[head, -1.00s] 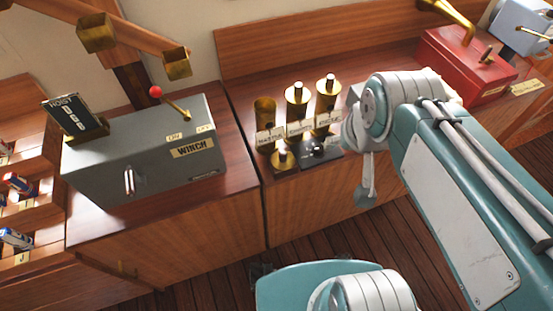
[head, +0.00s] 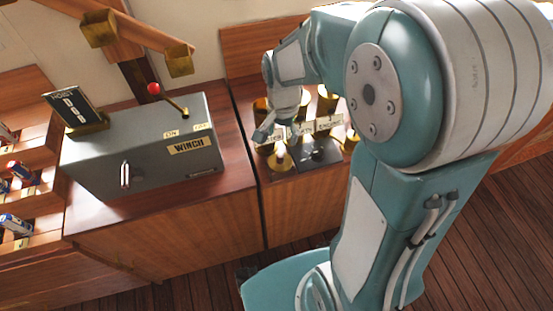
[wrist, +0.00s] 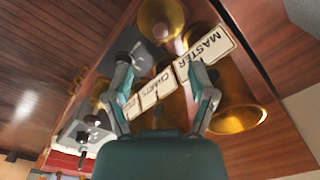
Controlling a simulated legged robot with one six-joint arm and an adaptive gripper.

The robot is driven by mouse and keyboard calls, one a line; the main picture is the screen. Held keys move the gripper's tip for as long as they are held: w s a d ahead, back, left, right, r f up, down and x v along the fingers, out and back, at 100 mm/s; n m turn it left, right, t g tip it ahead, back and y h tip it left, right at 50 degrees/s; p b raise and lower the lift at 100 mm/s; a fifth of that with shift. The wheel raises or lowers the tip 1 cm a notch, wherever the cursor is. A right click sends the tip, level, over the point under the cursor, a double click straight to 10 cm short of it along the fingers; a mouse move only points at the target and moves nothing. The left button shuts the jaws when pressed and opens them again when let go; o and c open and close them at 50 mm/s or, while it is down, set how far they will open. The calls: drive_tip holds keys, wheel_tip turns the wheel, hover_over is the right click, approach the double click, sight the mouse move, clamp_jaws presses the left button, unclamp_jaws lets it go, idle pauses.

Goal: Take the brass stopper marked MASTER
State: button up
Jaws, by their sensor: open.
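A brass stopper (head: 281,158) with a pale top stands in front of the label plates on the counter; no marking on it is readable. In the wrist view its round brass form (wrist: 160,17) lies at the top edge, beyond my fingertips. The label MASTER (wrist: 207,50) shows near the right fingertip, in front of an open brass tube (wrist: 240,112). My gripper (head: 277,134) is over the labelled tubes, just behind the stopper in the head view. Its two fingers are spread and empty in the wrist view (wrist: 160,62). My arm partly hides the tubes.
Other brass tubes (head: 326,106) stand close by behind the CHARTS (wrist: 158,88) and ENGINE (head: 329,123) labels. A black plate with a knob (head: 318,152) lies right of the stopper. The grey winch box (head: 145,150) with a red-knobbed lever stands to the left. The front counter edge is close.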

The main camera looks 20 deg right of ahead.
sight(280, 155)
drive_tip(key=f, duration=0.9)
drive_tip(key=shift+a, duration=0.2)
clamp_jaws()
